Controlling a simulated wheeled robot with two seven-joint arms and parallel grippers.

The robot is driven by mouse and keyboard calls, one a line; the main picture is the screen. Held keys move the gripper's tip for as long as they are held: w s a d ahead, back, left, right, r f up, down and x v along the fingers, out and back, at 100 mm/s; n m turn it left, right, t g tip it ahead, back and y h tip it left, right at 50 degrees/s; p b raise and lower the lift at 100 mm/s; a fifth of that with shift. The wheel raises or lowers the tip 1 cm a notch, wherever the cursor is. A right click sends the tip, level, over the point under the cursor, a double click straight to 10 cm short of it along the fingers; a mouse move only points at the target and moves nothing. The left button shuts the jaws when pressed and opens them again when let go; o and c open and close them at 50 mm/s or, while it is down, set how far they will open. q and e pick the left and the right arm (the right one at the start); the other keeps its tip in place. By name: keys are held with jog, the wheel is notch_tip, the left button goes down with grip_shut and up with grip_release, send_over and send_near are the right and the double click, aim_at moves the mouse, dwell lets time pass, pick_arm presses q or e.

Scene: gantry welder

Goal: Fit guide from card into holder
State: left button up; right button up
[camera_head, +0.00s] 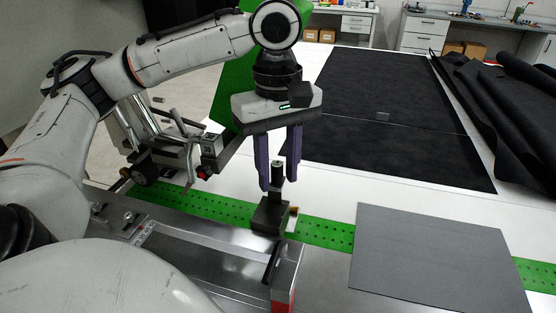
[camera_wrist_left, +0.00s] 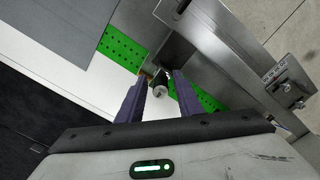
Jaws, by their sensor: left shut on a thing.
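My left gripper (camera_head: 278,184) points down with its purple fingers on either side of a dark cylindrical guide (camera_head: 278,170), and is shut on it. The guide is upright, with a lighter metallic top. Below it is the black block-shaped holder (camera_head: 269,218) by the steel rail. The guide's lower end lines up with the holder; I cannot tell how deep it sits. In the left wrist view the guide (camera_wrist_left: 162,88) shows between the fingertips (camera_wrist_left: 160,76). The grey card (camera_head: 435,260) lies flat on the right, bare on top. My right gripper is not in view.
A green perforated strip (camera_head: 325,231) crosses the white table. A steel rail (camera_head: 205,260) with a red-marked end runs in front of the holder. A small brass-coloured piece (camera_head: 294,211) is beside the holder. Black fabric (camera_head: 390,120) covers the table behind.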

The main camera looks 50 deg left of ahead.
pick_arm(q)
jog(key=shift+f, duration=1.05)
jog(key=o, duration=1.3)
jog(key=shift+o, duration=0.2)
notch_tip(320, 180, up, 10)
jog(key=shift+r+p, duration=0.2)
jog(key=shift+p, duration=0.1)
